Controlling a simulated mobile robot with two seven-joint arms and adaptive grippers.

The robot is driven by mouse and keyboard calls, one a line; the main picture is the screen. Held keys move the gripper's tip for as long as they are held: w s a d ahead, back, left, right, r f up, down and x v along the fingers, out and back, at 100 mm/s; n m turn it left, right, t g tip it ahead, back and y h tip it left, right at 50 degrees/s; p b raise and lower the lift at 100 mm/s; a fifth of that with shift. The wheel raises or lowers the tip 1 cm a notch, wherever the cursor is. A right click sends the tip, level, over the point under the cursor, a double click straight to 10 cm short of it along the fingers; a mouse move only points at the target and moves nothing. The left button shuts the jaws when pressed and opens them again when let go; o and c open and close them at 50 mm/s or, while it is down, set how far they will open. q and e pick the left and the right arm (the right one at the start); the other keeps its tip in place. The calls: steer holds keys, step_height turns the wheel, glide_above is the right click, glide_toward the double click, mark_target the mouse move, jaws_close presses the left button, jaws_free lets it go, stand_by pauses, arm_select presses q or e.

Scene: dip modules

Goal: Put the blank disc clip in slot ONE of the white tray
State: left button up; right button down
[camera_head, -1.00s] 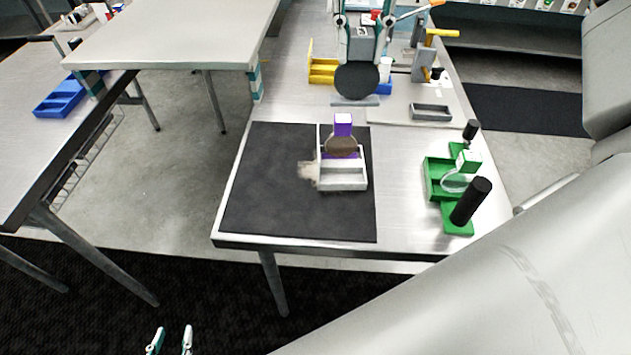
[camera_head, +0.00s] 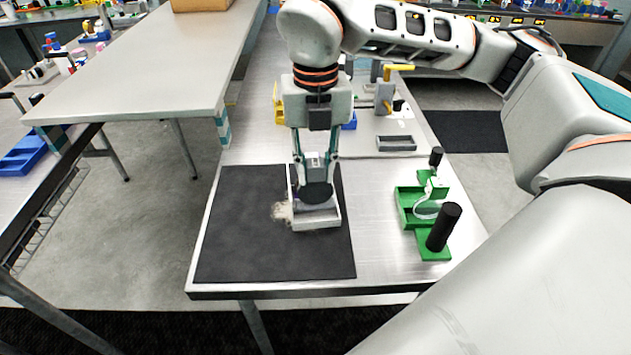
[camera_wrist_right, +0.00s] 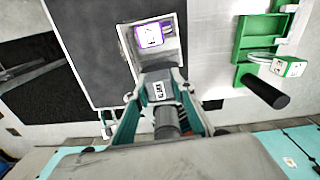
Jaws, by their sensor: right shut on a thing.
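My right gripper (camera_head: 316,178) points down over the white tray (camera_head: 316,225). It is shut on the blank disc clip, whose dark round disc (camera_head: 317,194) faces the head camera. In the right wrist view the clip's grey body (camera_wrist_right: 160,92) with a white label sits between the fingers, overlapping the tray's near part. I cannot tell whether it touches the tray floor. A purple clip with a white label (camera_wrist_right: 150,35) stands in the tray's other part; the arm mostly hides it in the head view. Slot markings are unreadable. My left gripper does not show in the head view.
The tray stands on a black mat (camera_head: 250,255), clear at the front. A green fixture (camera_head: 408,208) with a black cylinder (camera_head: 443,228) stands right of the tray. A grey tray (camera_head: 396,144) and a yellow-handled grey stand (camera_head: 386,95) are farther back.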

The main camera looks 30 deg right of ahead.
mark_target(316, 203)
steer(key=shift+f, duration=1.9)
steer(key=shift+f, duration=0.1)
steer(key=c, duration=1.7)
jaws_free()
step_height(316, 203, up, 12)
steer(key=shift+r, duration=0.15)
